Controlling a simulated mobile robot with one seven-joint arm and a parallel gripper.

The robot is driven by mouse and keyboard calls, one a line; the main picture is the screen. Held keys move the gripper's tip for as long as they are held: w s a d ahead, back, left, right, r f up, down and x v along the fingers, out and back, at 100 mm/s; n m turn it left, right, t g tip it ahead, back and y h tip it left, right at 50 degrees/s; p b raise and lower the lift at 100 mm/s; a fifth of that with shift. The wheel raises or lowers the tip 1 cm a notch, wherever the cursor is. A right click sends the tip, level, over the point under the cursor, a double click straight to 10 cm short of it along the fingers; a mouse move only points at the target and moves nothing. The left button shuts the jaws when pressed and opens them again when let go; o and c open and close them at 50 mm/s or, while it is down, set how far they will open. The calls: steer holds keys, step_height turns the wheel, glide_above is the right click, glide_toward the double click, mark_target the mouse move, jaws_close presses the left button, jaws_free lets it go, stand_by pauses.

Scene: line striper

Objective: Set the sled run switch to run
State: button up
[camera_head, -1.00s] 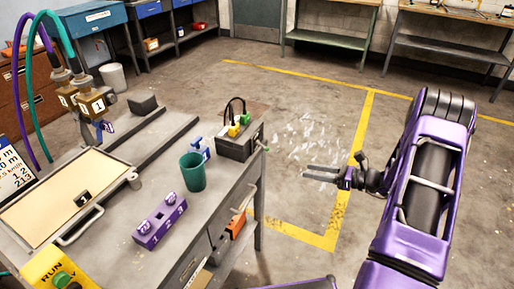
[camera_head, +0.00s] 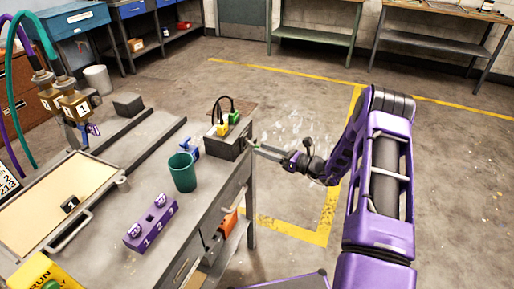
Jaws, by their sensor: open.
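The yellow switch box (camera_head: 38,273) marked RUN sits at the lower left corner of the view, on the near left end of the workbench. A green knob or button (camera_head: 52,285) shows on it, cut off by the bottom edge, so its setting cannot be told. My gripper (camera_head: 268,153) is open and empty. It is at the bench's right edge, beside the dark box with the black handle, far to the right of the switch box. Whether the fingers touch the bench edge cannot be told.
On the bench (camera_head: 150,190) stand a green cup (camera_head: 182,172), a purple block numbered 1 2 3 (camera_head: 151,222), a dark box (camera_head: 228,146) with yellow and green parts, and a framed tan board (camera_head: 55,205). Hoses hang at the left. Floor on the right is clear.

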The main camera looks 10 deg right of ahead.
mark_target(257, 147)
steer(key=shift+x, duration=1.65)
jaws_close()
